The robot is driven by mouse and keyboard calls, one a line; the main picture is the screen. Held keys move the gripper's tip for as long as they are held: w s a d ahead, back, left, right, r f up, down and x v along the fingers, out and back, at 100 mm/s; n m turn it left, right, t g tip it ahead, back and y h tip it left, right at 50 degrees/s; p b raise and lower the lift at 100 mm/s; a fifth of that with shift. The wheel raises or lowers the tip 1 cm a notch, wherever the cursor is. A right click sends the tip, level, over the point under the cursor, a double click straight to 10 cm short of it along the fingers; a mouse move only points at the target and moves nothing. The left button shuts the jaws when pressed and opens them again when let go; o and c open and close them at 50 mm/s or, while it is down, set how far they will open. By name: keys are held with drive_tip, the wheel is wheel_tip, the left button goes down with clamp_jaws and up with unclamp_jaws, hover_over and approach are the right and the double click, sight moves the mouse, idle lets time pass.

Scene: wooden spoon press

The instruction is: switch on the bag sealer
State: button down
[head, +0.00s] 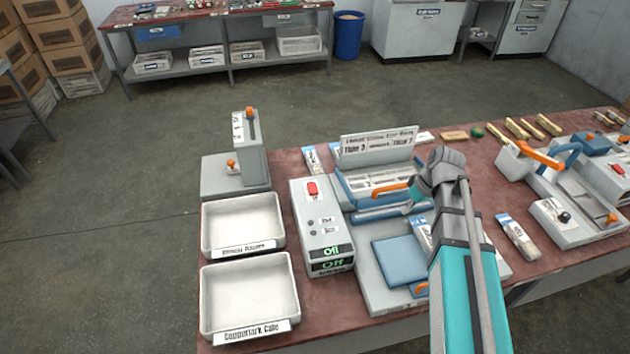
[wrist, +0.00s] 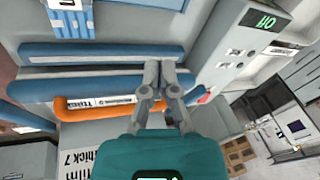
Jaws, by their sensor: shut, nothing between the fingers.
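A grey control box (head: 322,225) stands left of a machine with blue bars and an orange handle (head: 388,189), which looks like the bag sealer. The box has a red switch (head: 313,189) on top, two small knobs, and green displays (head: 332,264) reading "Off". My gripper (head: 409,207) is shut and empty, over the blue bars (wrist: 100,85). Its fingertips (wrist: 162,66) lie close to the bars; contact cannot be told.
Two white trays (head: 204,310) and a grey stand with an orange-knobbed lever (head: 249,130) are left of the box. A flat blue plate (head: 397,262) lies in front of the bars. Another machine with an orange lever (head: 540,154) stands at right. A sign (head: 378,146) rises behind.

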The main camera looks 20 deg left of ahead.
drive_tip(key=w+a+r+n+g+y, duration=0.1)
drive_tip(key=w+a+n, duration=0.2)
drive_tip(key=a+n, duration=0.2)
drive_tip(key=w+a+r+n+g+y, duration=0.1)
drive_tip(key=a+n, duration=0.4)
drive_tip(key=a, duration=0.5)
drive_tip(key=w+a+r+n+y, duration=0.3)
drive_tip(key=w+a+n, duration=0.2)
drive_tip(key=w+a, duration=0.1)
drive_tip(key=shift+a+g, duration=0.4)
drive_tip(key=shift+a, duration=0.45)
drive_tip(key=shift+f, duration=0.1)
drive_tip(key=b, duration=0.7)
hover_over(309, 185)
drive_tip(key=d, duration=0.2)
drive_tip(key=f, duration=0.7)
drive_tip(key=shift+d+f, duration=0.1)
drive_tip(key=shift+d, duration=0.1)
drive_tip(key=shift+w+a+f+b, duration=0.1)
drive_tip(key=shift+w+f+b, duration=0.05)
drive_tip(key=shift+f+b, duration=0.8)
drive_tip(key=shift+w+a+f+b, duration=0.1)
drive_tip(key=shift+f+b, duration=0.75)
drive_tip(key=shift+b, duration=0.05)
drive_tip(key=shift+f, duration=0.1)
